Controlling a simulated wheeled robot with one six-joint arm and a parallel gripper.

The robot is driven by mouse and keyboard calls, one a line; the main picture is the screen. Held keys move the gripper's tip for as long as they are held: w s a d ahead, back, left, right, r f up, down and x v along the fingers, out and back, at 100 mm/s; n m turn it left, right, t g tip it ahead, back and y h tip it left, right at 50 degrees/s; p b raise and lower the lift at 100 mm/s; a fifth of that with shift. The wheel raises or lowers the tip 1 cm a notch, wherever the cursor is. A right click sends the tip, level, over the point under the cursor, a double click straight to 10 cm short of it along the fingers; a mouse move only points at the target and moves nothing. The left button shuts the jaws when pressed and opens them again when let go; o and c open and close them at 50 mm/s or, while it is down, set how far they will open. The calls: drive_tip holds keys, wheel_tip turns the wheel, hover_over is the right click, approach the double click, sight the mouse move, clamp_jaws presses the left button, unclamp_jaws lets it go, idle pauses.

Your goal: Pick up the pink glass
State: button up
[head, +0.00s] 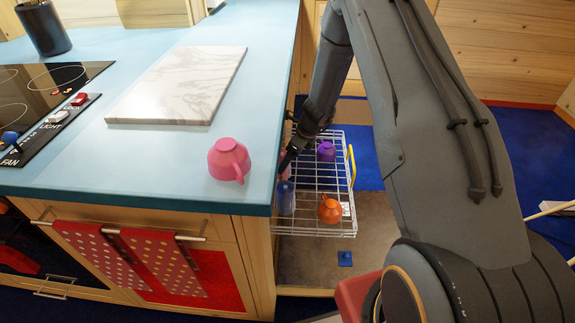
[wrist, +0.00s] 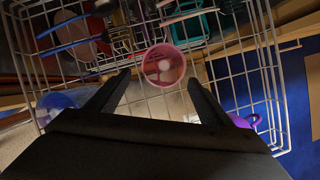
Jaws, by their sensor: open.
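The pink glass (wrist: 165,50) stands in a white wire dish rack, seen from above in the wrist view with its round open mouth facing the camera. In the head view only a small pinkish part shows beside the counter edge, mostly hidden by my gripper (head: 288,160). In the wrist view my gripper (wrist: 159,77) is open, its two fingers pointing toward the glass with one on each side of its near edge. Nothing is held between them. I cannot tell the exact height gap between the fingertips and the rim.
The wire rack (head: 312,188) holds a blue glass (head: 286,198), a purple cup (head: 326,151) and an orange cup (head: 330,210). The counter (head: 150,160) borders it on the left, with an upturned pink cup (head: 225,157) near its edge. Rack wires surround the glass.

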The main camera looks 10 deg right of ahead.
drive_tip(key=shift+p+x, duration=0.35)
drive_tip(key=shift+x, duration=2.25)
drive_tip(key=shift+d, duration=0.1)
drive_tip(key=shift+c, duration=0.5)
drive_tip(key=c, duration=1.1)
